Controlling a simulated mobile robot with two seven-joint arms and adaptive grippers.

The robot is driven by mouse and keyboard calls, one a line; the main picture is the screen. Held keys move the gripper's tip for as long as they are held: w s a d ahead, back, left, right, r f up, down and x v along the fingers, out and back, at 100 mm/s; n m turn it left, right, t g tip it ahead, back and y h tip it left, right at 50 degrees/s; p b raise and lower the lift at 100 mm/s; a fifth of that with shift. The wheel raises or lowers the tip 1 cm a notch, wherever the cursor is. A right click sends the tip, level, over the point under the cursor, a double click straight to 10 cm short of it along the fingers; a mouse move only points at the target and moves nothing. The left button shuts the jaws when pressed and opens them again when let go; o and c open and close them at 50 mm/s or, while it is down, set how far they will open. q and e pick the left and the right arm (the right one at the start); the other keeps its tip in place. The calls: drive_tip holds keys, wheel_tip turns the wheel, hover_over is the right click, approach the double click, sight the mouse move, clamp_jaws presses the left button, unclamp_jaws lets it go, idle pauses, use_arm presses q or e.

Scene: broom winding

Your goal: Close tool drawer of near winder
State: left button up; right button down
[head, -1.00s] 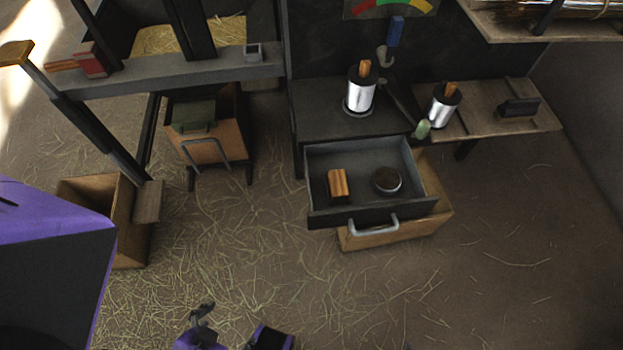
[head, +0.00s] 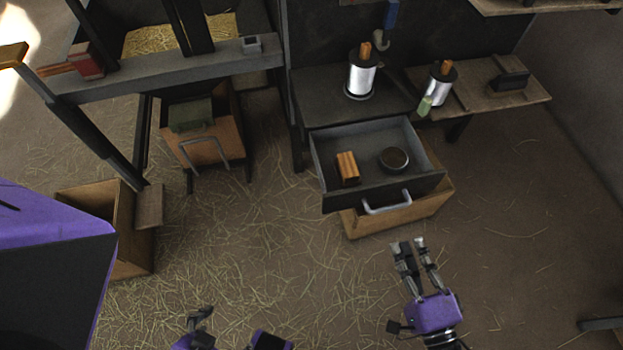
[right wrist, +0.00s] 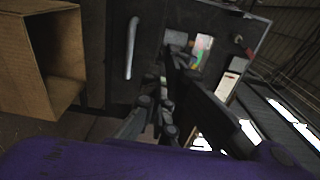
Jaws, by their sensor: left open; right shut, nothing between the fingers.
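The dark tool drawer (head: 335,200) of the near winder is pulled out, below the bench top. A wooden block (head: 347,168) and a round tin (head: 394,158) lie in it. Its grey bar handle (head: 386,205) is on the front face; the handle (right wrist: 131,47) also shows in the right wrist view. My right gripper (head: 408,244) is shut and empty, in front of the drawer and a little right of the handle, apart from it in the picture. My left gripper (head: 236,330) is open at the bottom edge, partly cut off, well away from the drawer.
A wooden crate (head: 425,215) sits under the drawer; it also shows in the right wrist view (right wrist: 35,60). Wire spools (head: 361,78) stand on the bench. A second drawer-like box with a handle (head: 205,150) is at the left. Straw-strewn floor in front is open.

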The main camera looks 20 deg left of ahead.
use_arm(q)
drive_tip(key=shift+a+f+b, duration=0.1)
drive_tip(key=shift+f+b, duration=0.2)
drive_tip(key=shift+f, duration=0.05)
use_arm(e)
drive_tip(key=x, duration=1.3)
drive_tip(key=shift+w+a, duration=0.2)
drive_tip(key=shift+a, duration=0.05)
